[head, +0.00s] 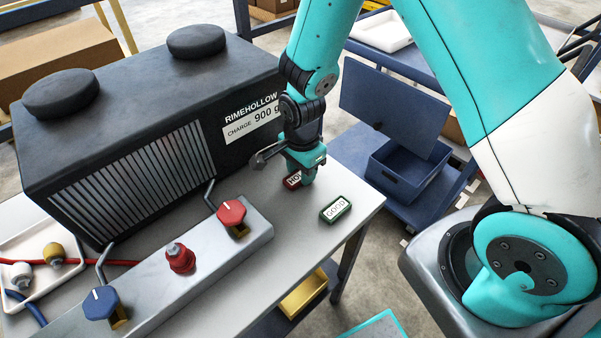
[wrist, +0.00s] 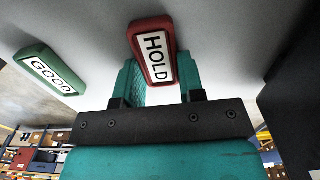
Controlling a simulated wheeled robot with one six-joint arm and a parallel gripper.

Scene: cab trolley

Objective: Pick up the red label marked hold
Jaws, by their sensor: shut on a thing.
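The red label marked HOLD (wrist: 153,50) is between the fingers of my gripper (wrist: 160,85) in the wrist view. In the head view the red label (head: 292,180) shows partly, at the table's right end, with my gripper (head: 306,172) over it and hiding the rest. My gripper is shut on it. I cannot tell whether the label still touches the table. The green label marked GOOD (head: 335,209) lies flat on the table to the right, apart from my gripper; it also shows in the wrist view (wrist: 48,70).
A dark ribbed unit marked RIMEHOLLOW (head: 150,125) stands close on the left. A metal bar (head: 160,275) with red and blue knobs lies in front. The table's right edge (head: 365,222) is near. A blue open bin (head: 405,172) is beyond it.

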